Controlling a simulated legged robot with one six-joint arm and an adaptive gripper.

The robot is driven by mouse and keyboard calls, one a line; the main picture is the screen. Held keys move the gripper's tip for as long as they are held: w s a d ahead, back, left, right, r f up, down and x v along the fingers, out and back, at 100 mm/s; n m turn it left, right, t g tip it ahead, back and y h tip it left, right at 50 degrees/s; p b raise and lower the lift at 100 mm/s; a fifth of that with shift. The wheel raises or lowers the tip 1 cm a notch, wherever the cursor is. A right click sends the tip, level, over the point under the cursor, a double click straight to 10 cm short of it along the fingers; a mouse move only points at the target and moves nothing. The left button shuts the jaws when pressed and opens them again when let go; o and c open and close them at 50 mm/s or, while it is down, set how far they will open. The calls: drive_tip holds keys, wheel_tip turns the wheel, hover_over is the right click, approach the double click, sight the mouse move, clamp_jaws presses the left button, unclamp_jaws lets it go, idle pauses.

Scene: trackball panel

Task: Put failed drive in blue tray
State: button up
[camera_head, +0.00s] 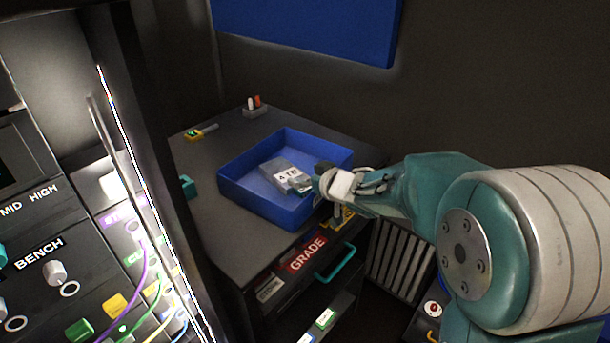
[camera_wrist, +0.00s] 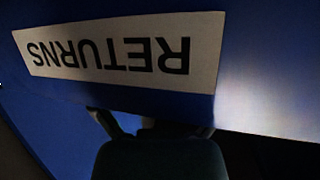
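The drive (camera_head: 283,172), a grey block with a white "4 TB" label, is within the outline of the blue tray (camera_head: 257,199) in the head view. I cannot tell whether it rests on the tray floor or hangs just above it. My gripper (camera_head: 318,186) reaches in over the tray's right side, with its tip at the drive's right end. In the wrist view my gripper (camera_wrist: 155,128) is dark, and its grip is unclear. A white "RETURNS" label (camera_wrist: 120,50) shows upside down on a blue surface there. The drive is not recognisable in the wrist view.
The tray stands on a dark cabinet top (camera_head: 210,225). A small holder (camera_head: 254,111) and a yellow-green tool (camera_head: 197,133) lie behind it. A red "GRADE" sign (camera_head: 306,254) and a teal handle (camera_head: 336,263) are on the front. A panel with cables (camera_head: 135,270) stands left.

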drive_tip(key=v, duration=1.2)
drive_tip(key=shift+w, duration=0.1)
idle(0.4)
